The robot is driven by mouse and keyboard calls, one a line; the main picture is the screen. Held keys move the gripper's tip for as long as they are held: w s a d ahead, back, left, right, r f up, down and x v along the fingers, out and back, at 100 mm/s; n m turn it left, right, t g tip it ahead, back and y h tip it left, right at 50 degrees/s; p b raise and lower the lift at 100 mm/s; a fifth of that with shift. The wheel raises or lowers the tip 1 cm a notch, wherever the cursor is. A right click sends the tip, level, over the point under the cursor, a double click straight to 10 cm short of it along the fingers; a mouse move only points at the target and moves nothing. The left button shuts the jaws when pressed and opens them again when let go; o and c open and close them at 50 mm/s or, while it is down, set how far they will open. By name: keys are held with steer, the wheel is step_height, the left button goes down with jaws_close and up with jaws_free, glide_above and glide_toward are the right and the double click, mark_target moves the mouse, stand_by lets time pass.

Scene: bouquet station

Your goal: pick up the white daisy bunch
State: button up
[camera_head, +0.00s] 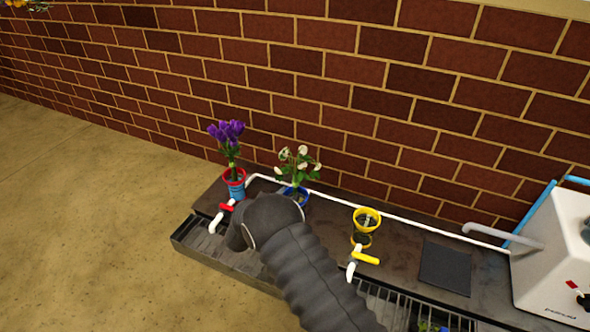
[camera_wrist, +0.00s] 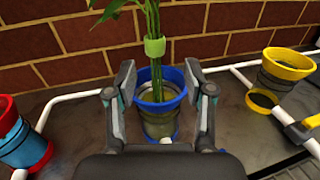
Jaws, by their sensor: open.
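The white daisy bunch (camera_head: 299,164) stands upright in a blue-rimmed pot (camera_head: 303,196) near the brick wall. In the wrist view its green stems (camera_wrist: 153,22) rise from the blue pot (camera_wrist: 143,92), held by a light green band (camera_wrist: 155,47). The flower heads are above the wrist picture. My gripper (camera_wrist: 160,92) is open and empty, its two fingers to the left and right of the blue pot and below the band. I cannot tell how far the fingertips are from the stems. In the head view my dark arm hides the gripper and part of the pot.
A purple bunch (camera_head: 228,135) stands in a red-and-blue pot (camera_head: 235,187) to the left. A yellow pot (camera_head: 366,220) stands to the right. A white pipe (camera_head: 415,235) runs along the dark counter (camera_head: 410,222). A white machine (camera_head: 552,258) is at the right end.

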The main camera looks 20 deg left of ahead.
mark_target(296, 185)
steer(key=shift+a+b+x, duration=0.15)
steer(key=shift+x, duration=1.3)
steer(key=shift+a+b+x, duration=0.1)
steer(key=shift+b+x, duration=0.05)
steer(key=shift+x, duration=1.3)
steer(key=shift+w, duration=0.1)
steer(key=shift+c, duration=0.3)
steer(key=shift+r, duration=0.1)
jaws_close()
